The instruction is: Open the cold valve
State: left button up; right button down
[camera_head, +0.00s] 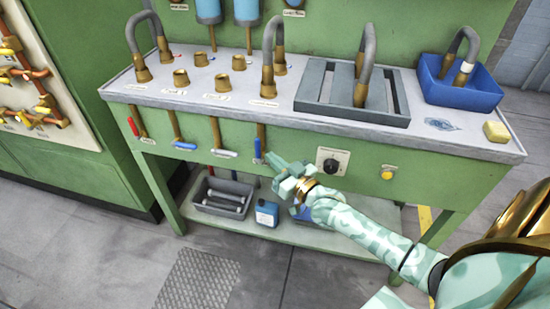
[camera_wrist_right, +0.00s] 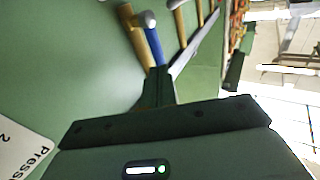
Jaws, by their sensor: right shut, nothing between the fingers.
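A small blue valve lever (camera_head: 257,151) hangs from a brass pipe on the green front panel, left of my right gripper. It also shows in the right wrist view, a blue handle (camera_wrist_right: 153,44) with a pale tip beside brass pipe. My right gripper (camera_head: 270,158) is shut and empty, its fingertips pointing at this lever and close to it. I cannot tell whether they touch. In the right wrist view the dark shut fingers (camera_wrist_right: 159,85) lie just below the blue handle. Another blue lever (camera_head: 185,146) sits further left. My left gripper is not in view.
A silver lever (camera_head: 224,153) and a red lever (camera_head: 134,127) hang on the same panel. A black dial (camera_head: 330,166) and yellow button (camera_head: 387,173) are right of the gripper. A grey bin (camera_head: 222,209) and blue canister (camera_head: 266,213) stand on the lower shelf.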

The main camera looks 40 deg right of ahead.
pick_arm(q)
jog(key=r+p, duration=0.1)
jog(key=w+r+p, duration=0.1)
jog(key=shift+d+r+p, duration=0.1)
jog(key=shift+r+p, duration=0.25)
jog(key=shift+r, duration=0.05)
pick_arm(e)
jog(key=s+d, duration=0.1)
jog(key=s, duration=0.9)
jog(key=shift+s+d, duration=0.25)
jog(key=shift+d, duration=0.05)
jog(key=shift+f, duration=0.1)
